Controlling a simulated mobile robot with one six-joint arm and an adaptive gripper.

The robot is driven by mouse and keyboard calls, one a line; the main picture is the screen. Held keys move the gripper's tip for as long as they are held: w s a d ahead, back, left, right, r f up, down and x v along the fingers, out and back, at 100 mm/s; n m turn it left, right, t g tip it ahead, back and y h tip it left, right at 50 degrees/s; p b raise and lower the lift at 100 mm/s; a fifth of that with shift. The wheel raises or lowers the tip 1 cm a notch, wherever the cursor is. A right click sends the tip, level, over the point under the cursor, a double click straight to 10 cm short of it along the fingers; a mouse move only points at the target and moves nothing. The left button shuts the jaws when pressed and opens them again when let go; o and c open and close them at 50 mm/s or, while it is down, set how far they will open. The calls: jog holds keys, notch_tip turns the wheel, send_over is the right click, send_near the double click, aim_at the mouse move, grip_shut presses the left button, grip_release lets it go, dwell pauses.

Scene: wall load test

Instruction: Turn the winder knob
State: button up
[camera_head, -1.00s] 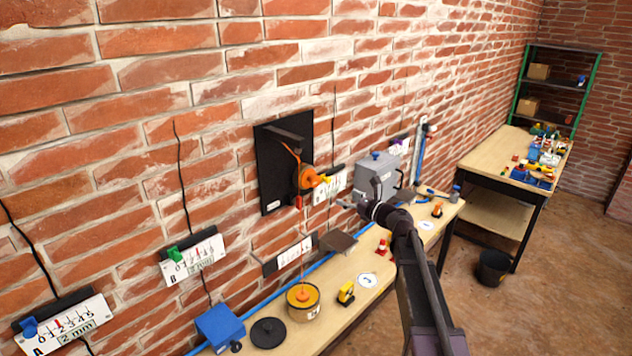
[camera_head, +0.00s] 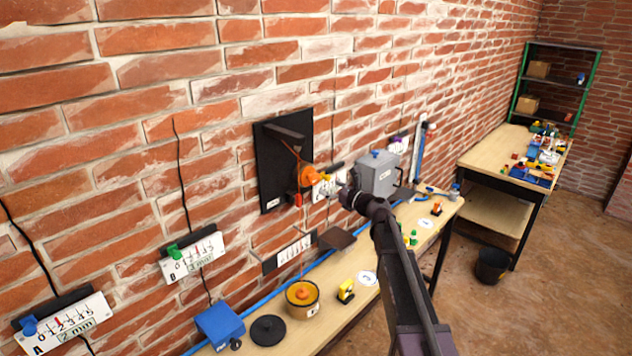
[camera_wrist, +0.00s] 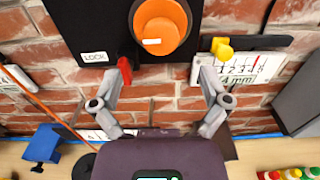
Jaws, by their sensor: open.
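The orange winder knob (camera_head: 311,174) sits on a black wall panel (camera_head: 271,168). In the wrist view the knob (camera_wrist: 160,27) is at top centre, with a small white mark on its face. A red lever (camera_wrist: 125,68) beside a LOCK label (camera_wrist: 94,57) is just below and left of it. My gripper (camera_wrist: 162,80) is open and empty, its two fingers spread below the knob in the picture and apart from it. In the head view my gripper (camera_head: 340,184) is just right of the knob; its fingers are hard to make out there.
A gauge reading 4 mm (camera_wrist: 240,70) with a yellow knob (camera_wrist: 222,47) is close right of the winder. A grey box (camera_head: 378,174) is mounted farther right. The bench (camera_head: 340,318) below holds an orange-topped pot (camera_head: 302,298) and small items. A dark plate (camera_head: 337,239) juts out below.

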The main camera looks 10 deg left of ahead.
aim_at(316, 180)
jog(key=shift+x, duration=3.5)
jog(key=c, duration=1.1)
jog(key=shift+d, duration=0.3)
jog(key=shift+c, duration=0.2)
jog(key=shift+a, duration=0.2)
